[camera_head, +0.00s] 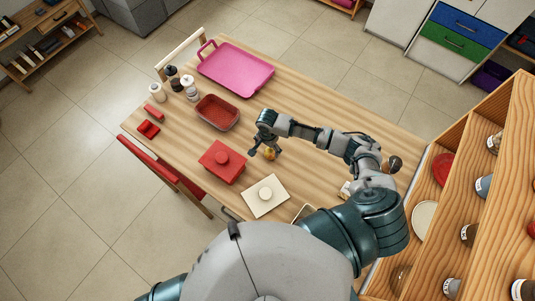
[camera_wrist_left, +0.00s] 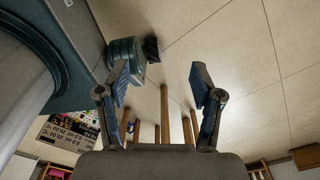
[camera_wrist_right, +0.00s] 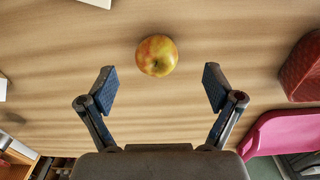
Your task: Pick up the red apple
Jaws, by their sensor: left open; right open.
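The apple (camera_wrist_right: 157,56) lies on the wooden table (camera_head: 305,90); it looks yellow with a red-orange blush. In the head view the apple (camera_head: 270,154) is partly hidden beside my right gripper (camera_head: 266,150). In the right wrist view my right gripper (camera_wrist_right: 160,90) is open and empty, with the apple beyond its fingertips and roughly midway between them. My left gripper (camera_wrist_left: 160,85) is open and empty, away from the table top, facing the tiled floor and some wooden legs.
A red lidded box (camera_head: 222,163), a cream board (camera_head: 266,196) and a red basket (camera_head: 218,112) lie near the apple. A pink tray (camera_head: 236,69) and several shakers (camera_head: 189,88) stand farther back. A wooden shelf (camera_head: 455,160) borders the right. Table right of the arm's forearm is fairly clear.

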